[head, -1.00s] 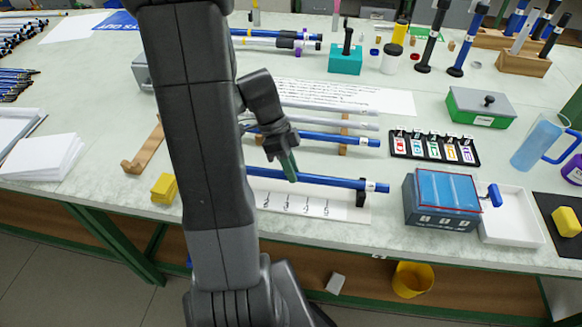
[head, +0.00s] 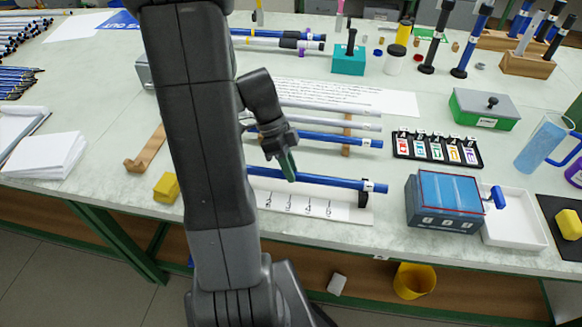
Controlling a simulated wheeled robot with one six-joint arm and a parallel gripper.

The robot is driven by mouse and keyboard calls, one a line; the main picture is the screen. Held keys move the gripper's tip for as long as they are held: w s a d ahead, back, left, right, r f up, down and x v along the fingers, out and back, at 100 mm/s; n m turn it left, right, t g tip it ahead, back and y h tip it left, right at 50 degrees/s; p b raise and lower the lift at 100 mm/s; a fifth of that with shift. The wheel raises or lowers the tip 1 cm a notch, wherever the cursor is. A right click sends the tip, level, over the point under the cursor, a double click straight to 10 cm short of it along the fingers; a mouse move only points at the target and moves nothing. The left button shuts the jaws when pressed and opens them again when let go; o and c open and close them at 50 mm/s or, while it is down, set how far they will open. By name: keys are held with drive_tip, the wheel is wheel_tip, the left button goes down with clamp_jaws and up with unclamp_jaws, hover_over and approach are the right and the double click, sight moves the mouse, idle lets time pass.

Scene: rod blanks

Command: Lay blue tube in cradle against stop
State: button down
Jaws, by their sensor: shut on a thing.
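A long blue tube (head: 335,181) with a white band near its right end lies level above a white board (head: 320,210) with handwritten marks. A dark upright support (head: 362,197), part of the cradle, stands under the tube near its right end. I cannot tell whether the tube touches it. My gripper (head: 290,171) points down at the tube and is shut on it left of the middle. The tube's left end, the cradle's left part and any stop there are hidden behind my arm.
Behind, another blue tube (head: 340,139) and pale tubes (head: 335,115) lie on a wooden rack (head: 346,140). A blue-topped box (head: 445,204) stands close right of the held tube's end. A yellow block (head: 167,187) and wooden piece (head: 147,152) lie to the left.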

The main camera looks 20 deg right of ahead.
drive_tip(key=c, duration=1.2)
unclamp_jaws()
drive_tip(key=shift+o, duration=0.2)
drive_tip(key=shift+w+r, duration=0.1)
drive_tip(key=v, duration=1.3)
drive_tip(key=shift+a+r+p, duration=0.15)
drive_tip(key=shift+r+p, duration=0.1)
drive_tip(key=shift+p, duration=0.1)
drive_tip(key=shift+w+f, duration=0.1)
drive_tip(key=x, duration=1.3)
drive_tip(key=shift+f+b, duration=0.25)
drive_tip(key=shift+b, duration=0.1)
drive_tip(key=shift+s+d, duration=0.2)
drive_tip(key=shift+s, duration=0.05)
